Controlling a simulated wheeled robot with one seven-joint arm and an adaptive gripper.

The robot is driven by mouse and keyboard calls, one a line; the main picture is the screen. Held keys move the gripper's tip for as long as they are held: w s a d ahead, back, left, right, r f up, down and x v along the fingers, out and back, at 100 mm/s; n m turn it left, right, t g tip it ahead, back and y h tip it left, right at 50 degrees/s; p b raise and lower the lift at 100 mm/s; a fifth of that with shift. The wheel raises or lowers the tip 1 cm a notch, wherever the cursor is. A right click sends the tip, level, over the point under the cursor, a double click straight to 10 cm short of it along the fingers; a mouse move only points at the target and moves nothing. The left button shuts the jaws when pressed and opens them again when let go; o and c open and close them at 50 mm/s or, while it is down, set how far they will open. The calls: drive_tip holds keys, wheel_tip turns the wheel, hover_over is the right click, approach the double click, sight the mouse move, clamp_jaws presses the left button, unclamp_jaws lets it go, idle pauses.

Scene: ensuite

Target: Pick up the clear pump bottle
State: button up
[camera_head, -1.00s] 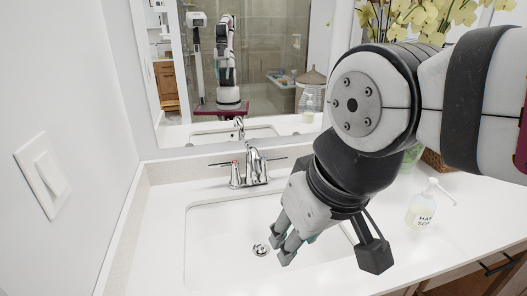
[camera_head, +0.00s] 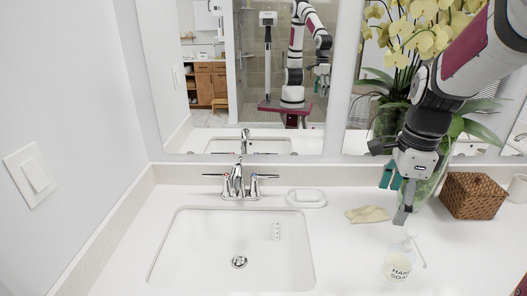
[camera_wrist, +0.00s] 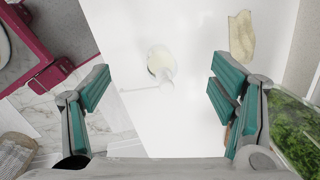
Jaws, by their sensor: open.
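The clear pump bottle (camera_head: 399,262) stands upright on the white counter to the right of the sink, with a "hand soap" label and a white pump. In the wrist view the bottle (camera_wrist: 160,62) is seen from above, between and beyond the open fingers, with its pump spout pointing left. My gripper (camera_head: 396,194) is open and empty, pointing down above the counter, above and behind the bottle. In the wrist view my gripper (camera_wrist: 157,95) shows a teal-padded finger on each side. Nothing touches the bottle.
A folded yellowish cloth (camera_head: 367,214) lies left of my gripper. A glass vase with yellow orchids (camera_head: 432,182) and a wicker basket (camera_head: 473,195) stand behind and to the right. The sink (camera_head: 232,248), faucet (camera_head: 240,182) and soap dish (camera_head: 306,197) are left. Counter around the bottle is clear.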

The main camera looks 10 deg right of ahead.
sight(414, 231)
drive_tip(key=d+f+m, duration=0.1)
drive_tip(key=d+m, duration=0.1)
drive_tip(key=s+d+f+m+p, duration=0.1)
drive_tip(key=d+m, duration=0.1)
drive_tip(key=d, duration=0.1)
drive_tip(key=d+f+m+g, duration=0.1)
drive_tip(key=d+m, duration=0.2)
drive_tip(key=shift+s+f, duration=0.15)
drive_tip(key=shift+f, duration=0.35)
drive_tip(key=shift+m, duration=0.3)
wheel_tip(414, 231, down, 8)
drive_tip(key=shift+r+p, duration=0.2)
drive_tip(key=shift+p, duration=0.4)
drive_tip(key=f, duration=0.1)
drive_tip(key=f+p, duration=0.1)
drive_tip(key=f, duration=0.3)
drive_tip(key=shift+s+a, duration=0.2)
drive_tip(key=shift+s, duration=0.1)
drive_tip(key=shift+w+f, duration=0.1)
drive_tip(key=shift+f, duration=0.25)
clamp_jaws()
drive_tip(key=shift+r, duration=0.1)
